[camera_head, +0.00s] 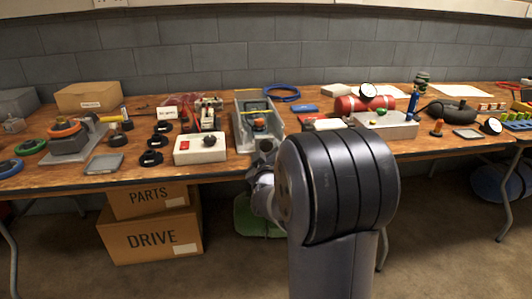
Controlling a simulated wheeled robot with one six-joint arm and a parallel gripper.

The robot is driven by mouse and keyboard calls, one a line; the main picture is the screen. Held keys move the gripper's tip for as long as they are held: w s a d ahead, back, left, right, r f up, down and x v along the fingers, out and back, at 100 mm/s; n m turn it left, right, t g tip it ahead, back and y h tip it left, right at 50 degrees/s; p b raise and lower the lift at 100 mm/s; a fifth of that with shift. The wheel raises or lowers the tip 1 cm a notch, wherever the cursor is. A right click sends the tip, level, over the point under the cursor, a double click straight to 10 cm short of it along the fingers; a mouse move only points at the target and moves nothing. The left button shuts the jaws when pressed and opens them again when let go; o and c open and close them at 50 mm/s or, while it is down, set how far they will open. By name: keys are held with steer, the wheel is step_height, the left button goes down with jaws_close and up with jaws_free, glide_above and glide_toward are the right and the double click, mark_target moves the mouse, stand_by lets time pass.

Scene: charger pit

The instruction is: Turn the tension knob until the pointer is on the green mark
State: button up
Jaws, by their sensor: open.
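A white box (200,149) with a dark round knob (209,141) on its top and a small red spot stands near the front edge of the table, left of my arm. I cannot tell at this size whether this is the tension knob, and I make out no pointer or green mark on it. My gripper (265,148) shows small and dark at the table's front edge, in front of a grey metal channel (243,124). It is open, right of the white box and apart from it. My arm hides part of the table.
Black rings (152,158) lie left of the white box. A grey base with an orange ring (63,129) stands further left. Cartons (152,238) sit under the table.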

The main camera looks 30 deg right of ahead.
steer(key=shift+x, duration=0.75)
steer(key=c, duration=1)
steer(key=shift+m, duration=0.4)
